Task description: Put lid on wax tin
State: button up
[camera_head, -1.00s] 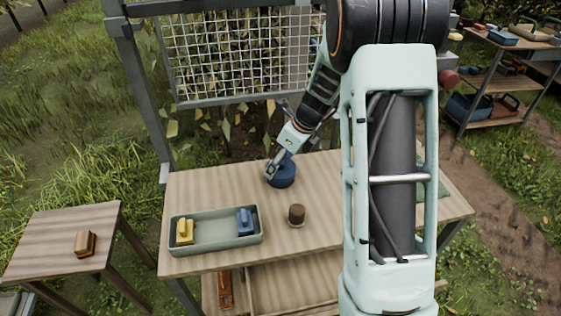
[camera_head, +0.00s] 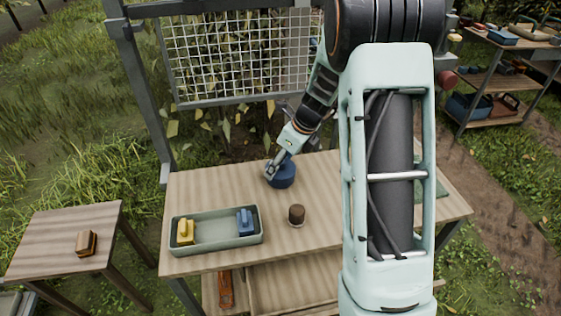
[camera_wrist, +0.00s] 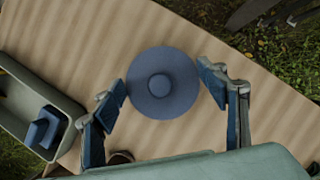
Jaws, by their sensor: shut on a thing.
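The round blue lid (camera_wrist: 158,84) with a raised centre knob is seen from above in the wrist view. My gripper (camera_wrist: 163,84) is shut on it, with one finger at its left side and one at its right. In the head view the blue round body (camera_head: 282,178) shows at the back middle of the table, under my gripper (camera_head: 277,168). The wax tin cannot be told apart from the lid here. The lid covers whatever lies beneath it in the wrist view, so I cannot tell if it is seated.
A green tray (camera_head: 214,246) with a yellow block (camera_head: 185,232) and a blue block (camera_head: 245,222) sits at the table's front left. A small brown jar (camera_head: 297,214) stands right of it. A wire mesh panel (camera_head: 238,55) rises behind. A side table (camera_head: 52,240) is at left.

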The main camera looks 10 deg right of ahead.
jog(key=shift+f+b, duration=0.45)
jog(key=shift+f, duration=0.2)
jog(key=o, duration=0.6)
jog(key=shift+o, duration=0.2)
jog(key=shift+r, duration=0.15)
jog(key=p+v, duration=0.8)
jog(key=v, duration=0.3)
jog(key=shift+w, duration=0.1)
dwell(0.5)
